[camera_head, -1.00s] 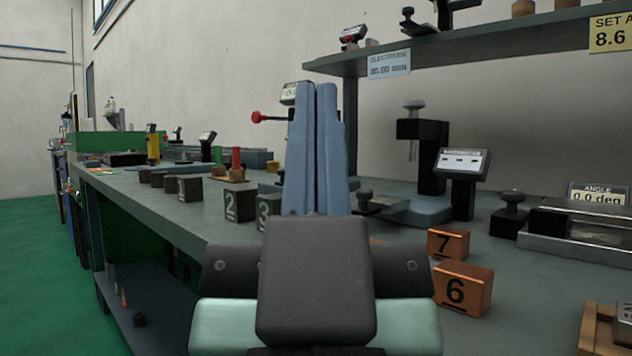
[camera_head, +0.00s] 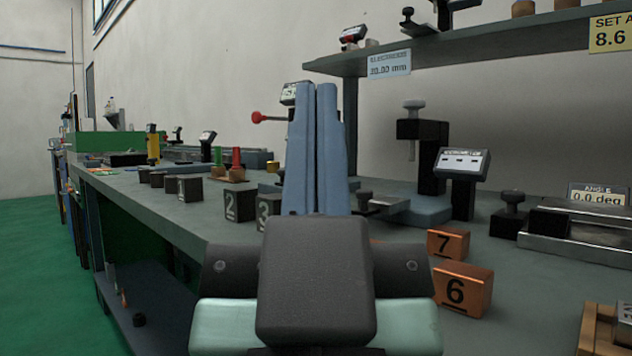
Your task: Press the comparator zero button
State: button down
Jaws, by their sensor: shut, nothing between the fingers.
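My gripper (camera_head: 318,90) stands upright in the middle of the head view. Its two blue fingers are together, with nothing seen between them. A measuring stand with a dark column (camera_head: 432,160) is on the bench to the right of the fingers, apart from them; it may be the comparator. A tilted display box (camera_head: 463,162) with three small light windows or buttons stands beside it; its lettering is too small to read surely. Another small display (camera_head: 289,92) with a red-knobbed lever (camera_head: 257,117) is partly hidden behind my fingers. I cannot tell which part is the zero button.
Orange blocks marked 7 (camera_head: 448,242) and 6 (camera_head: 462,288) lie right of my gripper. Dark numbered blocks (camera_head: 232,202) stand on the left part of the bench. An angle fixture (camera_head: 575,232) is at the right. A shelf (camera_head: 480,50) overhangs the back.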

notch_tip(320, 180, up, 13)
jog(key=p, duration=1.3)
jog(key=shift+r, duration=0.1)
